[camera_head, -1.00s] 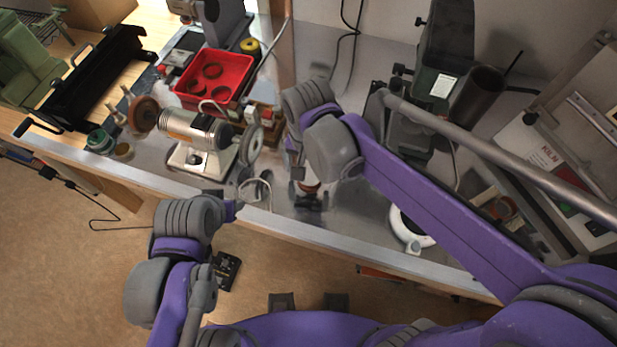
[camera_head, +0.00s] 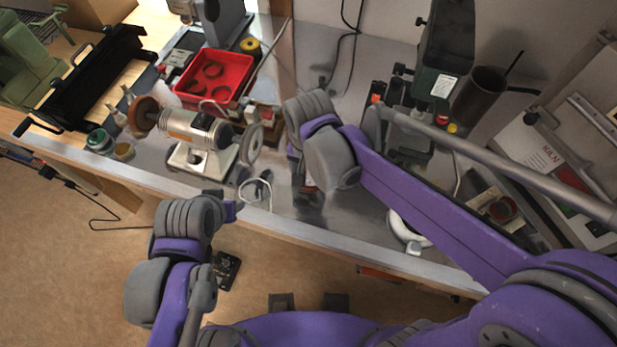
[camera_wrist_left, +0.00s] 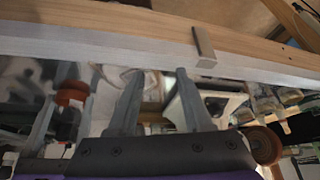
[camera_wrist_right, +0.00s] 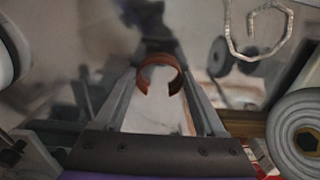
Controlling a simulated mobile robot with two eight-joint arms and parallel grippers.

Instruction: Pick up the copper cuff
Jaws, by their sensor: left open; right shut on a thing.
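The copper cuff (camera_wrist_right: 160,60) is an open reddish-brown ring in the right wrist view, its gap toward the camera. It sits between the fingertips of my right gripper (camera_wrist_right: 160,82), which is shut on it. In the head view my right gripper (camera_head: 308,192) hangs over the front part of the metal bench; the wrist hides much of it. My left gripper (camera_wrist_left: 158,75) is open and empty, with its two fingers spread in the left wrist view. In the head view the left wrist is in front of the bench's front edge, and its fingertips are hard to make out.
A bench grinder (camera_head: 200,135) with a brown wheel stands left of my right gripper. A red tray (camera_head: 214,78) with dark rings is behind it. A white ring-shaped item (camera_head: 408,232) lies to the right. A dark machine (camera_head: 440,85) and a cup (camera_head: 480,95) stand at the back right.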

